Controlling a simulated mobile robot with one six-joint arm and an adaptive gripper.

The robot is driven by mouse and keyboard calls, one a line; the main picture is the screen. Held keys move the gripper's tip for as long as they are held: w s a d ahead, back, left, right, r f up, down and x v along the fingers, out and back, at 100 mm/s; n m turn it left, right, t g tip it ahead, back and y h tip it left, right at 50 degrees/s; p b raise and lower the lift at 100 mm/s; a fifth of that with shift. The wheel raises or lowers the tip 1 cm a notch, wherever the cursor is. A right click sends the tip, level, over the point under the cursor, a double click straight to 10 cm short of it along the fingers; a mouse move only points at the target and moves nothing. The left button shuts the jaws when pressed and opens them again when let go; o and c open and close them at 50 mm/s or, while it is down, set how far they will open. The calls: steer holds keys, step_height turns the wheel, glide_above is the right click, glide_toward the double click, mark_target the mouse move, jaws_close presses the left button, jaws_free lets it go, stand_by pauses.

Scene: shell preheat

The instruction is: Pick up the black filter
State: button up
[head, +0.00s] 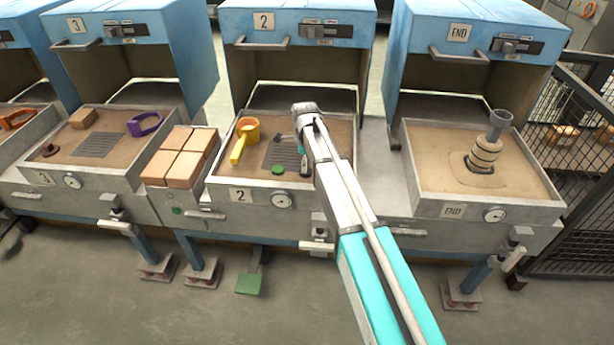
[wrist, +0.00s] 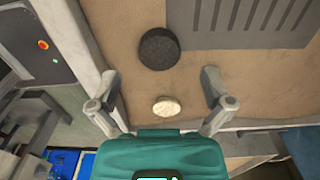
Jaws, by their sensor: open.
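The black filter, a dark round disc (wrist: 159,49), lies flat on the tan bed in the wrist view. It is just ahead of and between the lines of my fingertips. My gripper (wrist: 160,82) is open and empty, with one finger on each side of a small cream disc (wrist: 166,107) that lies nearer to me. In the head view my gripper (head: 304,166) hangs over the right part of the tray of station 2 (head: 238,182). The black filter cannot be made out there; my arm covers that part of the tray.
A slotted grate (wrist: 245,15) is beside the black filter. The tray wall (wrist: 93,60) is close to my left finger.

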steer(key=shift+f+b, duration=1.3)
steer(key=shift+f, duration=0.3)
steer(key=c, duration=0.9)
